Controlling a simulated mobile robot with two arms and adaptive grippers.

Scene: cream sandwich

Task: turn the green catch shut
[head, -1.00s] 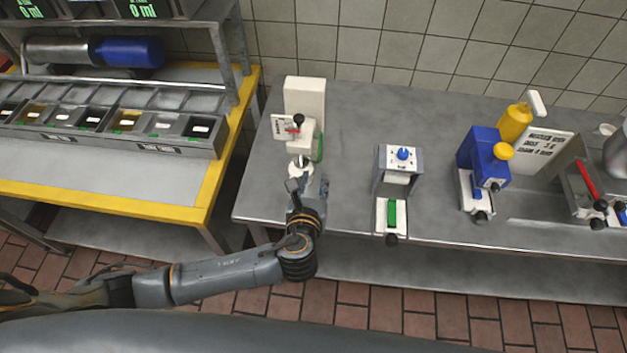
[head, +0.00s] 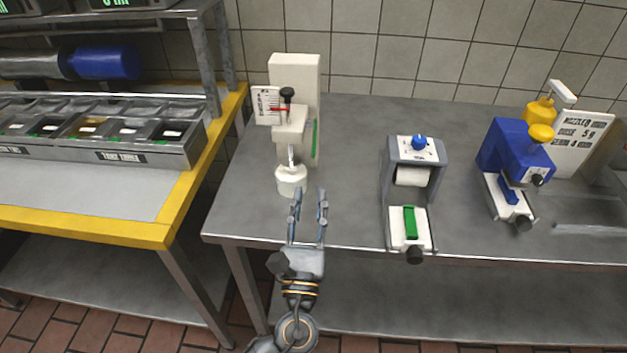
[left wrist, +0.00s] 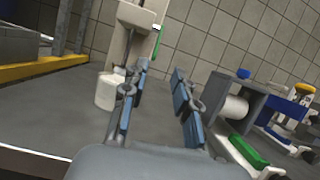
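A white stand machine (head: 297,75) at the back left of the steel table has a narrow upright green strip (head: 315,138) on its right side. The strip also shows in the left wrist view (left wrist: 159,40). A green block (head: 410,222) lies lengthwise on the white base of a grey roller device further right. I cannot tell for sure which is the catch. My left gripper (head: 310,198) is open and empty at the table's front, just in front of a white cup (head: 291,181) under the machine. Its parted fingers (left wrist: 160,71) show in the left wrist view. My right gripper is not in view.
The grey roller device (head: 388,172) with a blue knob stands right of my gripper. A blue device (head: 510,150) stands beyond it. A yellow-edged bench (head: 150,232) with bins is on the left. Bare steel table (head: 350,150) lies between the two machines.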

